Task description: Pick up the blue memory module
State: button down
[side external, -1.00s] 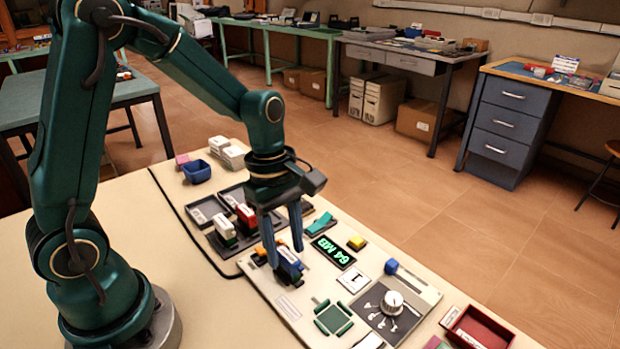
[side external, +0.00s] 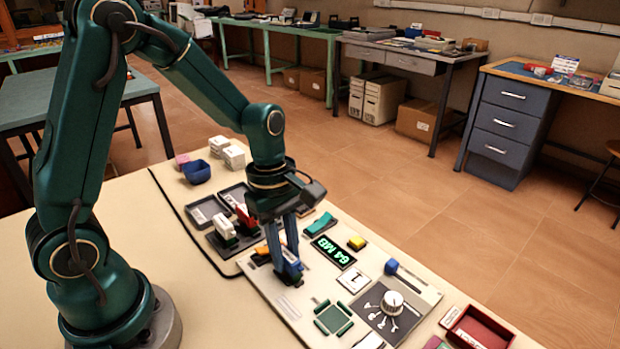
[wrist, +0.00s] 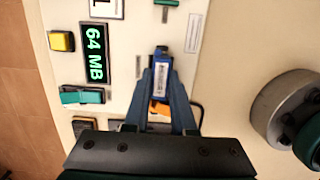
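The blue memory module (side external: 292,267) stands upright in a slot area on the light exhibit board (side external: 262,291). In the wrist view the module (wrist: 161,82) shows its blue body and a white label between the fingers. My gripper (side external: 285,262) points down over it, one finger on each side. In the wrist view the fingertips of my gripper (wrist: 161,76) lie against the module's sides with no clear gap. The module's lower part is partly hidden by the fingers.
A green "64 MB" display (side external: 334,252), a yellow block (side external: 357,242) and a dial (side external: 392,299) sit on the board. Dark trays (side external: 205,211) with red and white modules stand behind left.

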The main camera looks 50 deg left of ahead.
aim_at(285, 253)
jog(key=shift+r, duration=3.25)
jog(key=c, duration=1.5)
grip_release()
grip_shut()
